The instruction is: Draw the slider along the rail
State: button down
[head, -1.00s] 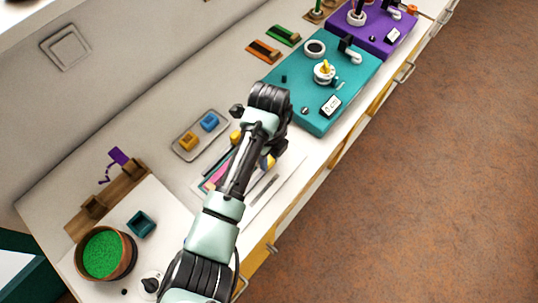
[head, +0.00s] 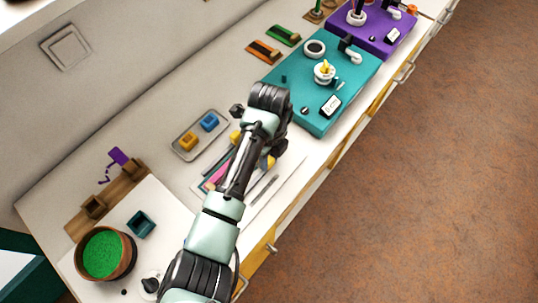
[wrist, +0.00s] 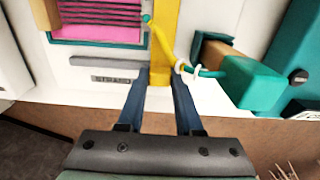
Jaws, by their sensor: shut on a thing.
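My gripper (wrist: 160,74) has its two dark fingers around the near end of a yellow bar (wrist: 168,18) in the wrist view. Whether this bar is the slider, I cannot tell. Left of it lies a pink panel (wrist: 105,35) crossed by dark lines, with a small label plate (wrist: 103,79) below it. A teal bead (wrist: 146,18), a yellow piece, white rings and a teal rod lead right to a teal block (wrist: 252,82). In the head view my arm hides most of this spot. Orange (head: 264,50) and green (head: 283,36) rail pieces lie farther back.
A teal board (head: 355,88) with knobs and a purple board (head: 385,38) stand farther along the counter. A tray (head: 181,153) with yellow and blue blocks is near the wall. A green-filled bowl (head: 130,255) is at the lower left. The counter's front edge is close.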

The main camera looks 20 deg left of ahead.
dwell(0.3)
jog(key=s+a+p, duration=0.1)
jog(key=s+p, duration=0.1)
jog(key=s, duration=0.1)
jog(key=s+a+p, duration=0.1)
jog(key=s+p, duration=0.2)
jog(key=s+a+p, duration=0.1)
jog(key=s+p, duration=0.1)
jog(key=p, duration=0.1)
jog(key=shift+s+a+r, duration=0.25)
jog(key=shift+s+a, duration=0.1)
jog(key=shift+s, duration=0.05)
jog(key=shift+s+a+f+p, duration=0.2)
jog(key=shift+s+f+p, duration=0.05)
jog(key=shift+s+p, duration=0.1)
jog(key=c, duration=0.6)
grip_release()
jog(key=shift+s, duration=0.15)
jog(key=shift+o, duration=0.2)
jog(key=shift+r, duration=0.6)
notch_tip(320, 180, up, 12)
